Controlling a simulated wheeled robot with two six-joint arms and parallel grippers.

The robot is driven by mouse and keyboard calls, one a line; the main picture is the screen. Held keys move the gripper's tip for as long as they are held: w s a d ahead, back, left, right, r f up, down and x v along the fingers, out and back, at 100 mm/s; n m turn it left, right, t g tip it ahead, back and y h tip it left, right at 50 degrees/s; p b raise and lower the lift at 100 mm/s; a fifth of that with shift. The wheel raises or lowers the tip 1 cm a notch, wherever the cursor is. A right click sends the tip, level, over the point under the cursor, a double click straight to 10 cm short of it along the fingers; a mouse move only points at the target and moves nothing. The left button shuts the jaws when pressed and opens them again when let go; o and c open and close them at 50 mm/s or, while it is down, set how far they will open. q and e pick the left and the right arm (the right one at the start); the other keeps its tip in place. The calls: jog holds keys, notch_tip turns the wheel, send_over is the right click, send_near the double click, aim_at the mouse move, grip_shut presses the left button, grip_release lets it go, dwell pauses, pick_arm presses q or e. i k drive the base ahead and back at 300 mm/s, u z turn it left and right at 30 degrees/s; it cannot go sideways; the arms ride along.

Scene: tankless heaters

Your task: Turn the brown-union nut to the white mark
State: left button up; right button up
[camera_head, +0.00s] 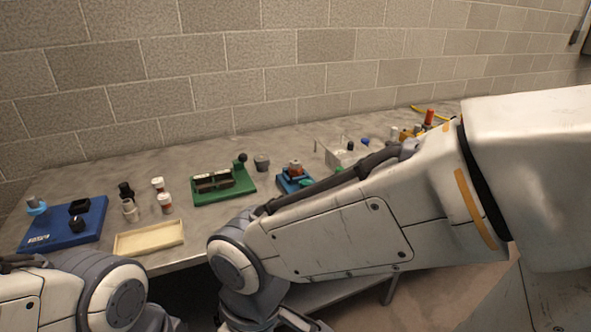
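A small blue fixture (283,187) stands mid-table, partly hidden behind my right arm. It carries an orange-brown and grey round piece (295,167), which may be the brown union; its nut is too small to make out. A larger blue board (65,225) at the left end of the table holds a light-blue-ringed fitting (36,206) and black parts. I cannot make out the white mark. My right arm crosses the front of the view and my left arm enters at the lower left. Neither gripper's fingers show.
A green board (237,191) with a dark block stands near the middle. A shallow cream tray (150,238) lies at the front edge. Small bottles (164,203) stand behind it. A clear bin (330,154) and several small items are at the right. A block wall backs the table.

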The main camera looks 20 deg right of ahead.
aim_at(294, 164)
jog(key=k, duration=0.6)
jog(key=z, duration=0.55)
jog(key=i, duration=1.45)
jog(key=u, duration=0.5)
